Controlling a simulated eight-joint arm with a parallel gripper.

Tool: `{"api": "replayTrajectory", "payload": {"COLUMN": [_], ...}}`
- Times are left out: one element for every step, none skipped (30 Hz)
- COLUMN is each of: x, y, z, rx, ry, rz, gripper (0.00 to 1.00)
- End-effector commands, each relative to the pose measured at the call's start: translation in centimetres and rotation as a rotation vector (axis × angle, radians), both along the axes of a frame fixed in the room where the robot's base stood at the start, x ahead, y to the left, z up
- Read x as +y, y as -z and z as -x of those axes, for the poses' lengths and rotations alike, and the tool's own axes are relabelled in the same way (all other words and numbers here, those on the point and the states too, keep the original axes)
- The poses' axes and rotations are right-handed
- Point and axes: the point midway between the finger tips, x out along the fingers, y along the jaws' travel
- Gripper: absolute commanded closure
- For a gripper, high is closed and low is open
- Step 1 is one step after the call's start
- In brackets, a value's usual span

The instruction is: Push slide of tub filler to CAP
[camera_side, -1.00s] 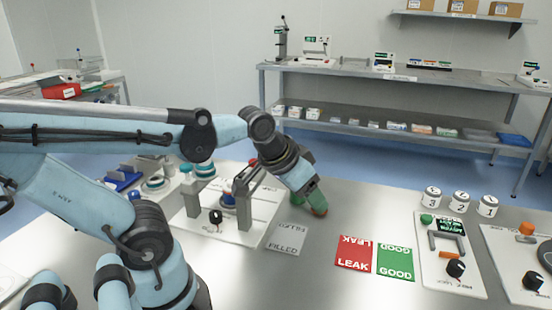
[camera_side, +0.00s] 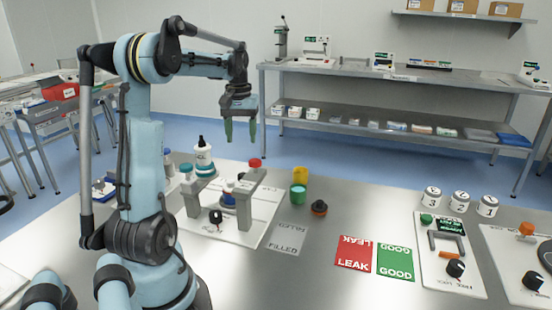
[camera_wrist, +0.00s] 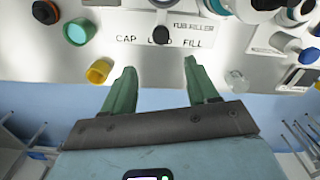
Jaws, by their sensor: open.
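The tub filler is a white plate (camera_side: 190,228) with grey posts (camera_side: 244,203) and a red-topped part (camera_side: 254,162). There the label strip (camera_wrist: 140,40) reads CAP at left, FILL at right, and the knob stands over the middle word, which appears to be LOAD. My gripper (camera_side: 240,131) is high above the table behind the filler, green fingers pointing down, open and empty. In the wrist view my gripper (camera_wrist: 160,66) frames the knob from a distance.
Right of the filler stand a yellow cup (camera_side: 300,173), a teal-topped green tub (camera_side: 298,193) and a black-and-orange piece (camera_side: 319,208). A FILLED mat (camera_side: 284,240), red LEAK card (camera_side: 354,252) and green GOOD card (camera_side: 396,262) lie in front. Bottles (camera_side: 203,158) stand behind.

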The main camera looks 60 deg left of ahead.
Motion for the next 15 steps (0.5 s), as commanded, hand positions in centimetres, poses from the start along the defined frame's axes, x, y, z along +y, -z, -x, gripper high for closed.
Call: {"api": "replayTrajectory", "payload": {"x": [0.3, 0.3, 0.3, 0.3, 0.3, 0.3, 0.3, 0.3, 0.3, 0.3, 0.3, 0.2, 0.2, 0.2, 0.3], "y": [0.2, 0.3, 0.5, 0.8, 1.1, 1.5, 1.9, 2.3, 2.9, 3.4, 3.9, 4.6, 5.1, 5.6, 6.3], "z": [0.1, 0.2, 0.2, 0.2, 0.2, 0.2, 0.1, 0.2, 0.2, 0.1, 0.1, 0.1, 0.1, 0.1, 0.1], "rx": [0.003, 0.004, 0.004, 0.004, 0.004, 0.004, 0.004, 0.004, 0.003, 0.003, 0.003, 0.003, 0.003, 0.003, 0.003], "ry": [-0.007, -0.009, -0.01, -0.009, -0.009, -0.008, -0.008, -0.008, -0.008, -0.007, -0.007, -0.007, -0.007, -0.007, -0.006], "rz": [0.004, 0.005, 0.006, 0.006, 0.005, 0.005, 0.005, 0.005, 0.004, 0.004, 0.004, 0.004, 0.004, 0.004, 0.004], "gripper": [0.42, 0.42, 0.42, 0.42, 0.42, 0.42, 0.42, 0.42, 0.42, 0.42, 0.42, 0.42, 0.42, 0.42, 0.42]}}
